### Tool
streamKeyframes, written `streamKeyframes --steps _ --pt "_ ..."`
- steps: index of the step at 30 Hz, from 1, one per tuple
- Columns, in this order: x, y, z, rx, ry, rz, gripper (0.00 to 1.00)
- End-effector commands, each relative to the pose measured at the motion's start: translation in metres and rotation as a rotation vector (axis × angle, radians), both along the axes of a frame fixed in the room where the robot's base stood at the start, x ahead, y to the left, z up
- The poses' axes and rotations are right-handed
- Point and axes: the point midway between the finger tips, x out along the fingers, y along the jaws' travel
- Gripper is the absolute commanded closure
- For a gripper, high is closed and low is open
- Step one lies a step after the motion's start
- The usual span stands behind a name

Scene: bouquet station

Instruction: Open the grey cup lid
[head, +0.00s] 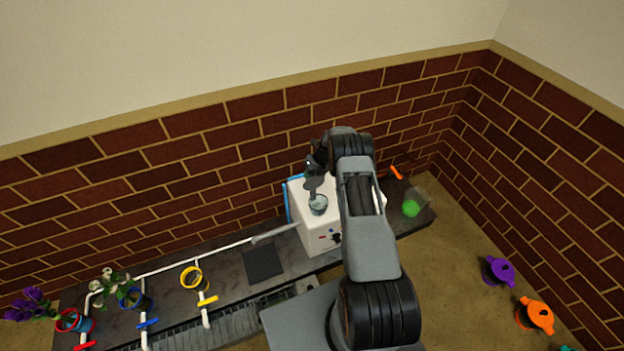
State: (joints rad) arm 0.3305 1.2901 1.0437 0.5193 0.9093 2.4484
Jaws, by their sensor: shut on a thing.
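The grey cup (318,206) stands on top of a white box-shaped machine (318,236) on the dark counter. A grey lid (313,184) shows just above and behind the cup's mouth. It looks raised from the rim, and part of the round opening shows below it. My gripper (314,169) is at the lid and shut on it. The fingertips are small and dark here, so the exact grip point is unclear. My arm comes from the lower right and hides the right part of the machine.
Left on the counter are a dark square mat (262,263), a yellow ring-shaped cup (193,278), a blue cup (130,298) and a red cup (70,321), with white pipes. A green item (411,208) sits at right. Purple (500,271) and orange (537,315) lidded cups stand lower right.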

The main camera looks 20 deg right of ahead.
Motion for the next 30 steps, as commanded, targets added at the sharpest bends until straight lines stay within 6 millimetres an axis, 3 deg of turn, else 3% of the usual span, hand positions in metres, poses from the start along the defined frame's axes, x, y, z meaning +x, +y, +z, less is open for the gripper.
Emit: streamKeyframes --steps 20,21,28,30 --pt "0.0036 0.0006 -0.001 0.003 0.054 -0.002 1.0" --pt "0.0036 0.0007 -0.001 0.003 0.055 -0.002 0.76" --pt "0.0034 0.0007 -0.0011 0.003 0.055 -0.001 0.54" --pt "0.0034 0.0008 -0.001 0.003 0.055 -0.001 0.53"
